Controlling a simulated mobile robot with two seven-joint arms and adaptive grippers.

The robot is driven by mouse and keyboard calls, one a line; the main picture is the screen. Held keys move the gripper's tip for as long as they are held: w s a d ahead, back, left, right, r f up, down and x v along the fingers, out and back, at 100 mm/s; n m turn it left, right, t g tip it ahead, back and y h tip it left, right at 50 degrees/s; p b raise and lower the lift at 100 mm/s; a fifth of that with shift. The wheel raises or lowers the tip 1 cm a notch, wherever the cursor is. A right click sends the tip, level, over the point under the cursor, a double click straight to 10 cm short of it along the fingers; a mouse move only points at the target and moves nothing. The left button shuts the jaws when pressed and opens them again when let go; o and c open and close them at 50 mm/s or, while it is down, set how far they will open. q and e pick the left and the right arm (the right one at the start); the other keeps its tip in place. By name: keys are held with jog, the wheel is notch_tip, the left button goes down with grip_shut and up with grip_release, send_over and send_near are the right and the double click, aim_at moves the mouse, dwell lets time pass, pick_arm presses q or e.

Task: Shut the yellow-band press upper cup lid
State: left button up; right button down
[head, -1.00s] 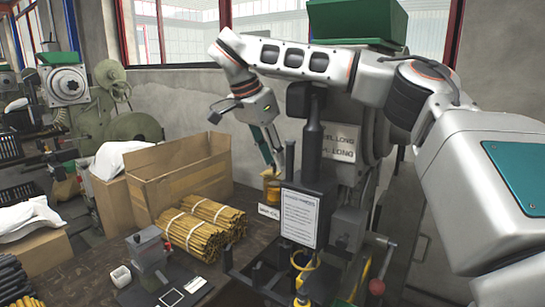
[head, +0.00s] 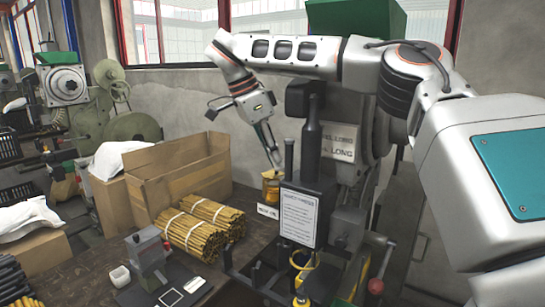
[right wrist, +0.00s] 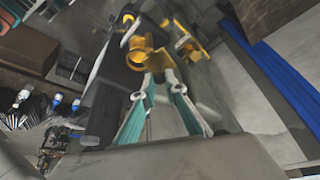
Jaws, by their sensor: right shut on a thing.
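The dark press (head: 322,185) stands right of centre in the head view, with a white notice on its front and a yellow ring (head: 303,262) low down. My right gripper (head: 275,160) reaches over from the right behind the press column, pointing down just above an amber cup (head: 271,186). In the right wrist view its teal fingers (right wrist: 158,68) come together at a yellow lid-like part (right wrist: 160,59), beside a yellow round cup (right wrist: 136,58). The gripper is shut on that yellow part; the exact contact is blurred. Whether the lid is open is unclear. My left gripper is out of view.
Tied bundles of yellow rods (head: 202,228) and an open cardboard box (head: 172,185) stand left of the press. A small grey device (head: 150,250) sits at the bench front. A red-knobbed lever (head: 377,284) sticks out at the right of the press.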

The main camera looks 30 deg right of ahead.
jog(key=m+g, duration=0.1)
jog(key=m, duration=0.1)
jog(key=s+m, duration=0.1)
jog(key=m, duration=0.1)
jog(key=shift+a+m+g, duration=0.1)
jog(key=shift+m+g, duration=0.2)
jog(key=shift+g, duration=0.1)
jog(key=m, duration=0.1)
jog(key=m+g+y, duration=0.1)
jog(key=m, duration=0.1)
jog(key=shift+s+a+m+y, duration=0.2)
jog(key=shift+s+m+y, duration=0.1)
jog(key=shift+s, duration=0.1)
jog(key=m, duration=0.1)
jog(key=m+y, duration=0.1)
jog(key=m, duration=0.2)
jog(key=shift+s+a+y, duration=0.3)
jog(key=shift+s+a, duration=0.05)
jog(key=shift+a, duration=0.05)
jog(key=shift+s+a+m+g+y, duration=0.15)
jog(key=shift+a+m+y, duration=0.1)
jog(key=shift+m, duration=0.5)
jog(key=shift+a+m+g+y, duration=0.15)
jog(key=shift+m+y, duration=0.1)
jog(key=shift+m, duration=0.5)
jog(key=c, duration=2)
grip_release()
jog(key=shift+c, duration=0.2)
jog(key=shift+d, duration=0.1)
